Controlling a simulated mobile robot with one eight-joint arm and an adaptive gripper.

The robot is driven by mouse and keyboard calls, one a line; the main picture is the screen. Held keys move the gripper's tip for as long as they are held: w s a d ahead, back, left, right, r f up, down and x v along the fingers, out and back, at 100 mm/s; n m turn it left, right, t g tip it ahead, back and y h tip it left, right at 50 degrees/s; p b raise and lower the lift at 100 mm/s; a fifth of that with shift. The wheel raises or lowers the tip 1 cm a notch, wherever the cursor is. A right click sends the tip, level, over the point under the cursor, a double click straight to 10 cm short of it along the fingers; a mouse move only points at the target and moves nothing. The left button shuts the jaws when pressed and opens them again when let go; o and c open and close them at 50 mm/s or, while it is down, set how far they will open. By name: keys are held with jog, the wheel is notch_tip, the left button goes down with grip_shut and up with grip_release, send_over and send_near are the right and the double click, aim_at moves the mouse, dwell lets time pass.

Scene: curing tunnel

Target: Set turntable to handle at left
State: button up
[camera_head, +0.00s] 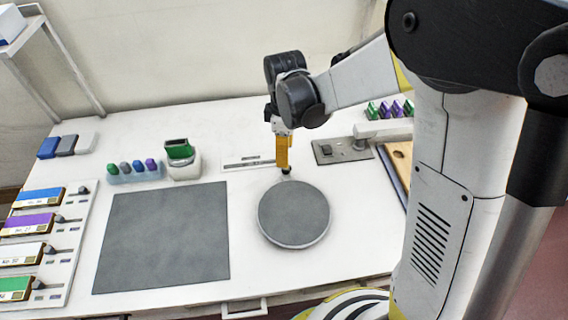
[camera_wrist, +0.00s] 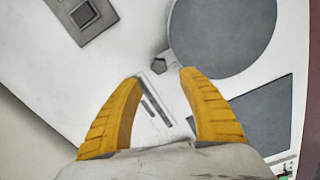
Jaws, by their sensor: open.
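The turntable (camera_head: 294,218) is a flat round grey disc on the white table, right of the grey square mat. Its small dark handle knob (camera_head: 286,171) shows at the disc's far edge, under my gripper (camera_head: 284,162). My gripper's yellow fingers point down and hide part of the handle. In the wrist view the turntable (camera_wrist: 222,32) is at top right and the knob (camera_wrist: 158,66) sticks out from its lower left edge. My gripper (camera_wrist: 160,75) is open there, its two fingertips apart, with the knob just beyond the gap between them. I cannot tell whether they touch it.
The grey mat (camera_head: 165,240) lies left of the turntable. A label plate (camera_head: 248,163) is behind it, and a switch plate (camera_head: 342,151) stands behind right. A green-topped box (camera_head: 183,160) and small coloured pieces (camera_head: 136,171) are behind the mat. Labelled bars (camera_head: 30,224) line the left.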

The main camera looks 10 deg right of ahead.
notch_tip(320, 180, down, 7)
jog(key=shift+r+b, duration=0.15)
jog(key=shift+b, duration=0.8)
grip_shut()
